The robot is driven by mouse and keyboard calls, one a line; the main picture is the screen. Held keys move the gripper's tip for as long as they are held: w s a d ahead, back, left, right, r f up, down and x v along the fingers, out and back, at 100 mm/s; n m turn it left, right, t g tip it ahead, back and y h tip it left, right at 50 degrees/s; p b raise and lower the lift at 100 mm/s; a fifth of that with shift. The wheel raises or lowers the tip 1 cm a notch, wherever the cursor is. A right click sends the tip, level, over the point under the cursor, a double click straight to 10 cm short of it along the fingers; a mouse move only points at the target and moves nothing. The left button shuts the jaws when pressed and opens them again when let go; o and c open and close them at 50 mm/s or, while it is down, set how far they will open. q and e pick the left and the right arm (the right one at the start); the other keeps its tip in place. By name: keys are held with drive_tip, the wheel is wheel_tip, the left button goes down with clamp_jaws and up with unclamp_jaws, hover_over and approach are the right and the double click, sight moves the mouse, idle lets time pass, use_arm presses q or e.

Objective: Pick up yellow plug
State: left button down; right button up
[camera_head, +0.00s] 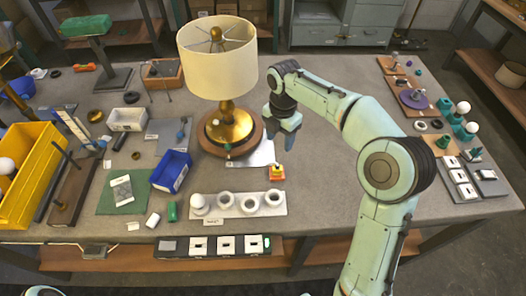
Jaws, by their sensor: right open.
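My left gripper is out of view.
A lamp with a cream shade (217,60) and brass base stands left of my right gripper. A white socket strip (238,205) lies in front of the plug. A blue bin (171,171) and yellow bin (30,170) stand left. The table right of the plug is bare.

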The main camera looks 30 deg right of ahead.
drive_tip(key=b, duration=0.1)
hover_over(278, 165)
wheel_tip(278, 165, down, 7)
drive_tip(key=shift+d+f, duration=0.15)
drive_tip(key=shift+w+f, duration=0.15)
drive_tip(key=shift+f, duration=0.35)
drive_tip(key=f, duration=0.5)
drive_tip(key=shift+a+b, duration=0.25)
drive_tip(key=shift+b, duration=0.15)
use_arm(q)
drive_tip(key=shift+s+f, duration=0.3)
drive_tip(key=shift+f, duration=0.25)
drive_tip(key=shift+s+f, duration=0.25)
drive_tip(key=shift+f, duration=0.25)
use_arm(e)
drive_tip(key=shift+r, duration=0.1)
drive_tip(key=c, duration=0.8)
